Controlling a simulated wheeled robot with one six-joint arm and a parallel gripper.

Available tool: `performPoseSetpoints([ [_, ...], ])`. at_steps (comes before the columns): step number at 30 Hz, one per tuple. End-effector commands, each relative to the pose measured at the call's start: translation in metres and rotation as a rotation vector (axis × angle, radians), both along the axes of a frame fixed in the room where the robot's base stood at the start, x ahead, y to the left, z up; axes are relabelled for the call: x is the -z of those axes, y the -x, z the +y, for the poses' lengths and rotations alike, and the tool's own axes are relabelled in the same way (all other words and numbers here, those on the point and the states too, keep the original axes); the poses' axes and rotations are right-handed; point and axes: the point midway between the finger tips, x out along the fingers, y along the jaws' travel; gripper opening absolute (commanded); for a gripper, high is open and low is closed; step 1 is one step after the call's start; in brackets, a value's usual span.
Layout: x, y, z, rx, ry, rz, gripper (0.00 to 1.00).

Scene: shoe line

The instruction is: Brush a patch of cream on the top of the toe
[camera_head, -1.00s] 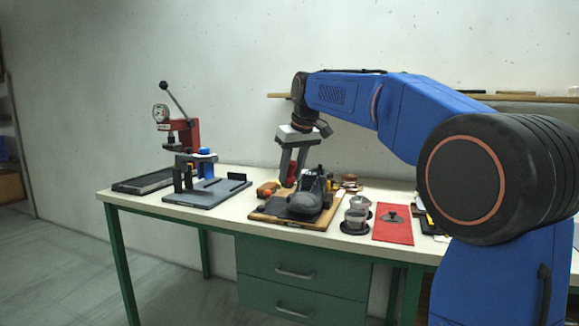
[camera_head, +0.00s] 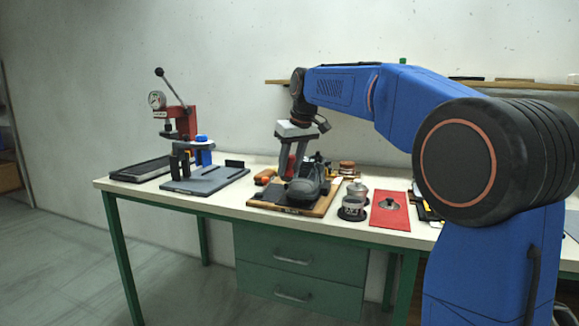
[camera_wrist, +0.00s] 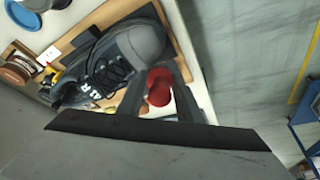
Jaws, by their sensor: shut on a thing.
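The dark grey lace-up shoe (camera_head: 304,187) sits on a wooden board (camera_head: 319,210), its toe toward the front of the bench. The wrist view shows the shoe (camera_wrist: 105,62) with its rounded toe (camera_wrist: 147,40) at upper right. My gripper (camera_head: 293,172) points down just behind and left of the shoe. It is shut on a red-handled tool (camera_wrist: 158,88), seen nearly end-on between the fingers beside the shoe. The tool's lower end is hidden, so I cannot tell whether it touches the shoe. No cream patch can be made out on the toe.
Round tins (camera_head: 352,208) stand right of the board, then a red mat (camera_head: 390,212) with a small metal piece. A grey base with dark posts (camera_head: 205,180) and a red lever press (camera_head: 180,122) stand at left. An orange item (camera_head: 264,177) lies near the board.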

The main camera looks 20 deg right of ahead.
Motion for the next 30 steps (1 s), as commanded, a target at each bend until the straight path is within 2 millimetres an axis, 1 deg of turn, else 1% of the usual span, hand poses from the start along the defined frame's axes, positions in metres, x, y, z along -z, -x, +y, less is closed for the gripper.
performPoseSetpoints([
  [30,0.011,-0.003,-0.004,0.000,0.000,0.000,0.10],
])
